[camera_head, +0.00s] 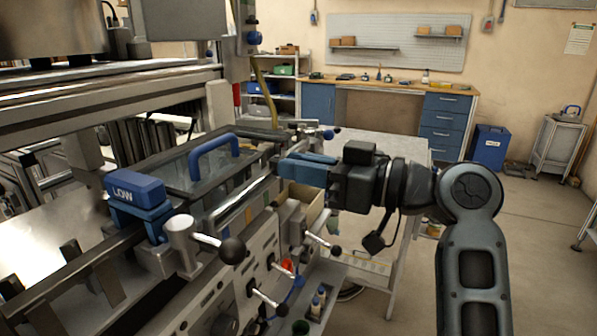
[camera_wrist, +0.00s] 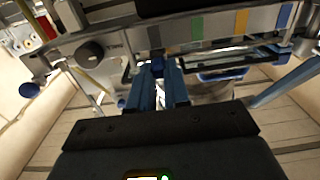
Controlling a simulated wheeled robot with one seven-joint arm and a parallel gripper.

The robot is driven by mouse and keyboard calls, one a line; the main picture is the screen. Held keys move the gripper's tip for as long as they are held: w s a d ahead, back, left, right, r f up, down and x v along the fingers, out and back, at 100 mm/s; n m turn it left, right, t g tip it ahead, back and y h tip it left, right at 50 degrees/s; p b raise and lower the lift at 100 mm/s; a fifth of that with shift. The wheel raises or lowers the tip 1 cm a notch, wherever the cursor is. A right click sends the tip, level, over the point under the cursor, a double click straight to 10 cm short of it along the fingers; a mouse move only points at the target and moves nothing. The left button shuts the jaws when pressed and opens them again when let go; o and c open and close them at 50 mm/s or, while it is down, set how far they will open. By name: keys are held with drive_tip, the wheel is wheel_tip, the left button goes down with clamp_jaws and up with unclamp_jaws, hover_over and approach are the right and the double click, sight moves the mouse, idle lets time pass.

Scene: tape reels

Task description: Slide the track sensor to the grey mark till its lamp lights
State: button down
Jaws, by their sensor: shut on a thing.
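My gripper (camera_head: 285,166) reaches in from the right in the head view, its blue fingers at the front side of the machine. I cannot clearly tell a grey mark from the grey strip.
A blue block marked LOW (camera_head: 135,188) and a blue-handled clear cover (camera_head: 190,168) sit on the machine. Levers with black knobs (camera_head: 232,250) stick out in front. A dark knob (camera_wrist: 90,52) is left of the fingers. Open floor lies to the right.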

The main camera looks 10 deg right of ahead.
drive_tip(key=c, duration=1.1)
unclamp_jaws()
drive_tip(key=shift+w, duration=0.15)
drive_tip(key=shift+d, duration=0.1)
drive_tip(key=shift+b+v, duration=0.6)
drive_tip(key=shift+v, duration=3.25)
